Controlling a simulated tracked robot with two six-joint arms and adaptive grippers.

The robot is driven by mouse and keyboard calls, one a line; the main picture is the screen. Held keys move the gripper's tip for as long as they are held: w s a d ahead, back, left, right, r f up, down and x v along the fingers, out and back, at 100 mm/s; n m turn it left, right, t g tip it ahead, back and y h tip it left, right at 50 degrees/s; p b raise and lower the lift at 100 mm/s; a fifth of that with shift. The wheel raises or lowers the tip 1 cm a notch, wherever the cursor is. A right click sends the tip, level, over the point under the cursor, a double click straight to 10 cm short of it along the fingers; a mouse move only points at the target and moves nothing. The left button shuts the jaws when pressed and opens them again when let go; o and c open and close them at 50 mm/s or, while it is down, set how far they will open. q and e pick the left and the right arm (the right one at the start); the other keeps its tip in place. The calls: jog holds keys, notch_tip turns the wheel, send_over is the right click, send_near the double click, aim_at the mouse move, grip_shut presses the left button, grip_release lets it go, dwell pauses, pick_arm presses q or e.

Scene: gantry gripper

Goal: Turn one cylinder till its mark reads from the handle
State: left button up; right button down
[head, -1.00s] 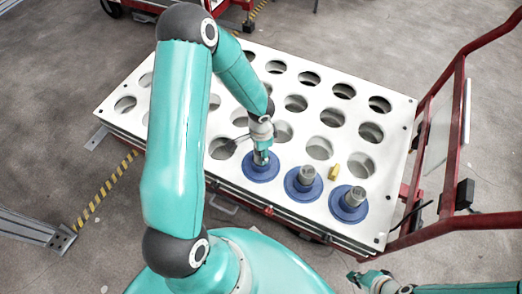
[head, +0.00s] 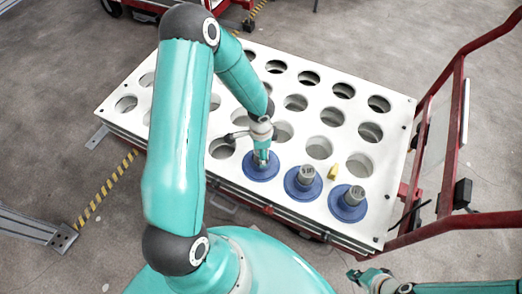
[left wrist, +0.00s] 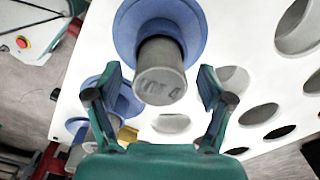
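Three grey cylinders on blue round bases stand along the near edge of a white plate with holes (head: 405,112). My left gripper (head: 262,155) is over the left cylinder and hides most of it; its blue base (head: 259,172) shows. In the left wrist view, this cylinder (left wrist: 160,65) has a dark mark on its end face, between the open fingers of my left gripper (left wrist: 162,88), with gaps on both sides. The middle cylinder (head: 306,173) and right cylinder (head: 355,195) show dark marks on top. My right gripper (head: 361,277) is low in the head view, off the plate; its finger opening is unclear.
A small yellow piece (head: 333,172) stands on the plate between the middle and right cylinders. A red cart frame (head: 453,150) rises at the right. Several empty holes fill the rest of the plate. Grey floor surrounds the cart.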

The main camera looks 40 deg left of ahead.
pick_arm(q)
notch_tip(320, 180, up, 12)
jog(key=s+d+f+n+g+h, duration=0.1)
jog(key=s+d+f+n, duration=0.1)
jog(key=s+d+f, duration=0.4)
jog(key=s+d+f+n+h, duration=0.2)
jog(key=d+f, duration=0.2)
jog(key=d, duration=0.4)
jog(key=s+d+f+n+g+h, duration=0.1)
jog(key=s+d+f+n, duration=0.1)
jog(key=s+d+f, duration=0.4)
jog(key=w+r+n+t+p, duration=0.1)
jog(key=w+r+p, duration=0.1)
jog(key=r+p, duration=0.6)
jog(key=w+r+n+t+p, duration=0.1)
jog(key=w+r+n+p, duration=0.1)
jog(key=r+p, duration=0.7)
jog(key=shift+w+n+t, duration=0.3)
jog(key=shift+w, duration=0.25)
